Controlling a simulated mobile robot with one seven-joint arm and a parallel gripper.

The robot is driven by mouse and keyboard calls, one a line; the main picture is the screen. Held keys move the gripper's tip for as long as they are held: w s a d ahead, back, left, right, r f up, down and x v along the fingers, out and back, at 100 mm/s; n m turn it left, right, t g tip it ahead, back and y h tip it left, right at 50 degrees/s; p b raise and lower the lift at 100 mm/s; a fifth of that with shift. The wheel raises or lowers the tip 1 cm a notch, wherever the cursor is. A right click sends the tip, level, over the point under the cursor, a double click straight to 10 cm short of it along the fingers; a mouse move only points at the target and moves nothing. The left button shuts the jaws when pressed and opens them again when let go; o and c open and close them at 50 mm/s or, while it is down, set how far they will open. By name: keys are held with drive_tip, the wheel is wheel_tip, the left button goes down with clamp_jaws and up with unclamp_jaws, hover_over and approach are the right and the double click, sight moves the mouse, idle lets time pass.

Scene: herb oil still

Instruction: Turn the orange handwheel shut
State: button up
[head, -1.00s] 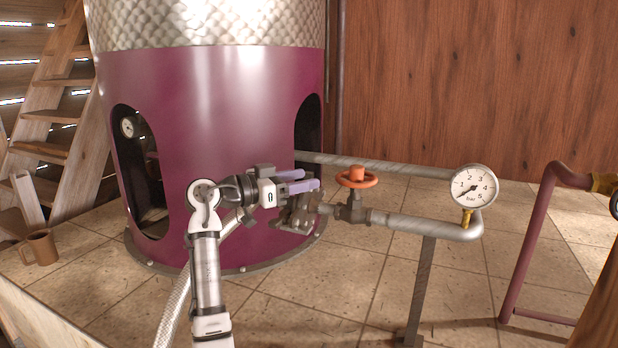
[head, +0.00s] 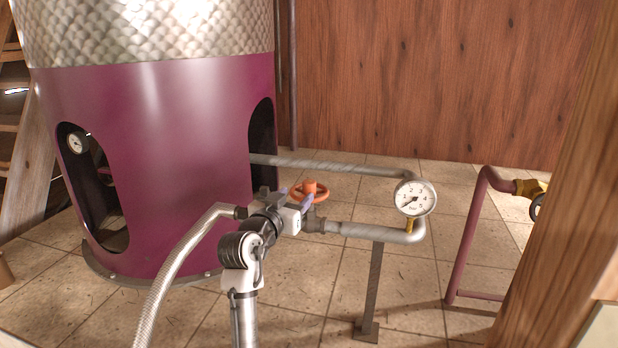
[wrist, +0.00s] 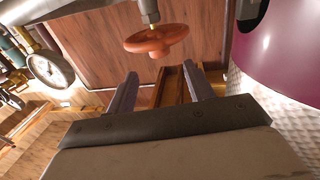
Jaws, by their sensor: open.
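The orange handwheel (head: 309,190) sits on top of a grey valve in the metal pipe, in front of the purple still. My gripper (head: 297,202) is just at the left and near side of the wheel, and its wrist hides part of the valve. In the wrist view the handwheel (wrist: 157,40) hangs upside down at top centre. My open gripper (wrist: 161,72) points toward it there, with two purple fingers spread apart. The wheel shows beyond the fingertips, roughly centred between them. Nothing is between the fingers, and I see no clear contact.
The purple still (head: 160,150) stands close on the left. A pressure gauge (head: 415,198) is on the pipe (head: 370,232) to the right, above a metal support post. A maroon pipe (head: 463,240) and a wooden post (head: 565,190) stand farther right. Tiled floor lies around them.

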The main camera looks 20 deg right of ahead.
sight(306, 185)
drive_tip(key=p+x, duration=0.2)
drive_tip(key=x, duration=0.7)
drive_tip(key=shift+p, duration=0.3)
drive_tip(key=c, duration=0.9)
drive_tip(key=shift+a+f+b, duration=0.1)
drive_tip(key=shift+f+b, duration=0.2)
drive_tip(key=shift+b, duration=0.45)
drive_tip(key=shift+c, duration=0.2)
drive_tip(key=shift+m+g+h+b, duration=0.5)
drive_tip(key=shift+g+b, duration=0.1)
drive_tip(key=shift+b, duration=0.3)
drive_tip(key=shift+r, duration=0.2)
drive_tip(key=shift+m+g+h, duration=0.3)
drive_tip(key=shift+g, duration=0.1)
drive_tip(key=o, duration=0.9)
